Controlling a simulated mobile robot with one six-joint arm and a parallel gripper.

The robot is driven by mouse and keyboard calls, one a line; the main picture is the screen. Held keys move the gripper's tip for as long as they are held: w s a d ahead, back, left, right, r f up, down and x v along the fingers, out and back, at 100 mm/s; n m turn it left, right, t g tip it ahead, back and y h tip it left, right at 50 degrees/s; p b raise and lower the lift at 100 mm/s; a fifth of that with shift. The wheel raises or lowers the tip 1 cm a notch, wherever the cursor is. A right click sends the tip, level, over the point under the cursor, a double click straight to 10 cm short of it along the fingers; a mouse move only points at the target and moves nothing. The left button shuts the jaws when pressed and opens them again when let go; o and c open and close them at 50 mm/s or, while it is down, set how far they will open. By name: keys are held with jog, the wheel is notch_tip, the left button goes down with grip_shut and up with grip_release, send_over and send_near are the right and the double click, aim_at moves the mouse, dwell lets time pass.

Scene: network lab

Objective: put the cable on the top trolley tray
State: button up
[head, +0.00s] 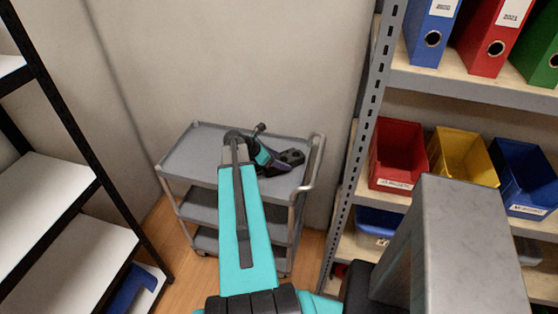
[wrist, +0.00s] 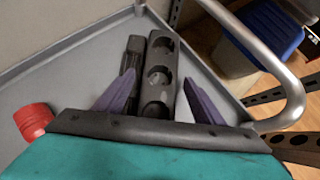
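The top trolley tray (head: 195,155) is grey with a raised rim and is in the middle of the head view; it also shows in the wrist view (wrist: 75,55). I cannot make out a cable for certain in either view. My gripper (wrist: 160,80) is low over the tray, its two dark purple fingers spread apart. A black power strip (wrist: 158,76) with round sockets lies between and beyond the fingers, with no clear contact. It also shows in the head view (head: 292,157). A slim black piece (wrist: 132,56) lies beside it, partly behind the left finger.
A red ribbed round object (wrist: 34,120) is at the left in the wrist view, partly hidden. The trolley's handle (head: 316,160) rises at the tray's right. A white-board shelf (head: 50,190) stands left; a rack with red (head: 397,155), yellow and blue bins stands right.

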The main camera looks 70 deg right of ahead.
jog(key=shift+w+a+r, duration=0.1)
jog(key=shift+r, duration=0.1)
jog(key=b+v, duration=0.2)
jog(key=v, duration=0.9)
jog(key=shift+w+a+r, duration=0.15)
jog(key=shift+a+r, duration=0.1)
dwell(0.8)
